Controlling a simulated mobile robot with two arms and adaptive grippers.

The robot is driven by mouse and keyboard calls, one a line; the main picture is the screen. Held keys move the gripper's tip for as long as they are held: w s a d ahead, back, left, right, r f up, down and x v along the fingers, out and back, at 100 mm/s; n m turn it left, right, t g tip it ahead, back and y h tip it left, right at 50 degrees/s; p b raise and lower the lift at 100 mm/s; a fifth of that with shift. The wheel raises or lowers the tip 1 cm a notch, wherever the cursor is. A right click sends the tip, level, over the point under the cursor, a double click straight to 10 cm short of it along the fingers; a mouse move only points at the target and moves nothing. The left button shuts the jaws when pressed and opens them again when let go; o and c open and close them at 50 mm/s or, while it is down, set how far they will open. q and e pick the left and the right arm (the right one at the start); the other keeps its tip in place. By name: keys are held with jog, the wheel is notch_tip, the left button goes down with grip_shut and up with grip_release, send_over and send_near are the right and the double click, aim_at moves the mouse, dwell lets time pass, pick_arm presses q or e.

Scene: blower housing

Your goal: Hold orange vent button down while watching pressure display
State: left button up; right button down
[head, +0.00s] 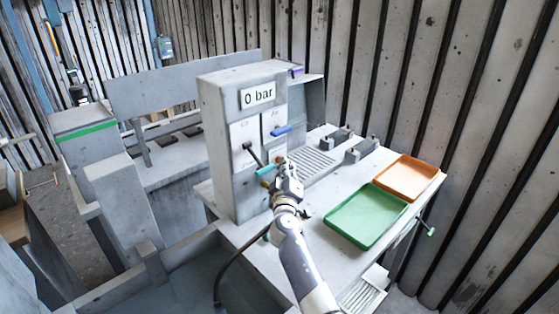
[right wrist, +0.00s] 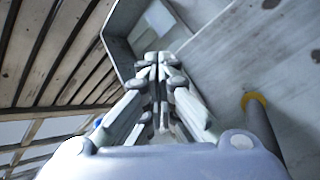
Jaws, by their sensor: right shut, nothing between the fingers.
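The pressure display (head: 258,94) reads "0 bar" at the top of the grey housing's front. My right gripper (head: 287,170) is in front of the lower part of this housing. In the right wrist view its fingers (right wrist: 158,62) are together, with nothing between them, pointing at a grey surface. My left gripper is not in view.
A black lever (head: 250,150) and a blue handle (head: 281,131) stick out of the housing above the gripper. A green tray (head: 366,217) and an orange tray (head: 407,176) lie on the bench to the right. A dark hose (head: 229,264) hangs at the bench front.

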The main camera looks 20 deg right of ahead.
jog(key=shift+s+d, duration=0.2)
jog(key=shift+s, duration=0.4)
jog(key=s, duration=0.1)
jog(key=s+d+p, duration=0.1)
jog(key=s, duration=0.2)
jog(key=shift+s+d+p, duration=0.3)
jog(key=shift+s+p, duration=0.05)
jog(key=shift+p, duration=0.05)
